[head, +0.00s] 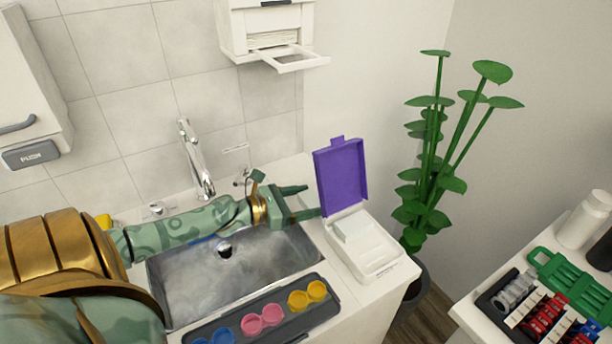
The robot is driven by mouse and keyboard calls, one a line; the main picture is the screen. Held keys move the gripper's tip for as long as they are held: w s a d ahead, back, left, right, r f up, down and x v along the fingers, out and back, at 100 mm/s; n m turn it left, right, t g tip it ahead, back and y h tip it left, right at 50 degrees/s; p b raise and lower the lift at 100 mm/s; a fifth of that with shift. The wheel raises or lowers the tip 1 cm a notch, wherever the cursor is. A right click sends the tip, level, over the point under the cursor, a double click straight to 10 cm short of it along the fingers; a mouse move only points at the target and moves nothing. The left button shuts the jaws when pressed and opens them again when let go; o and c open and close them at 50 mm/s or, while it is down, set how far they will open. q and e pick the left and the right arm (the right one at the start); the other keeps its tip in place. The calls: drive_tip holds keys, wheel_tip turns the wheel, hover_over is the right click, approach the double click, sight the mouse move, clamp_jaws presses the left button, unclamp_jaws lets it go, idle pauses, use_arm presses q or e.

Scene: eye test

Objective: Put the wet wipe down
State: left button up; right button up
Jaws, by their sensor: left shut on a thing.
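My left gripper (313,200) reaches in from the left over the back right of the sink, its fingertips beside the raised purple lid. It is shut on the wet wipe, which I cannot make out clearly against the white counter. A white wipes box (375,252) stands on the counter right of the sink. Its purple lid (341,176) stands open, and a white block (352,227) shows in its opening. My right gripper is not in view.
The steel sink (190,283) with a tap (195,160) lies below my left arm. A dark tray (262,318) with coloured pots is at its front edge. A plant (430,160) stands right of the counter. A second table holds a white bottle (583,220) and a green rack (572,285).

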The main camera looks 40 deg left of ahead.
use_arm(q)
drive_tip(key=shift+s+r, duration=0.1)
drive_tip(key=shift+s, duration=0.1)
drive_tip(key=o, duration=0.9)
drive_tip(key=shift+o, duration=0.2)
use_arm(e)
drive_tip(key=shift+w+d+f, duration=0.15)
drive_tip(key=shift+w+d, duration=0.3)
use_arm(q)
drive_tip(key=p+v, duration=0.3)
drive_tip(key=v, duration=0.9)
drive_tip(key=shift+p, duration=0.35)
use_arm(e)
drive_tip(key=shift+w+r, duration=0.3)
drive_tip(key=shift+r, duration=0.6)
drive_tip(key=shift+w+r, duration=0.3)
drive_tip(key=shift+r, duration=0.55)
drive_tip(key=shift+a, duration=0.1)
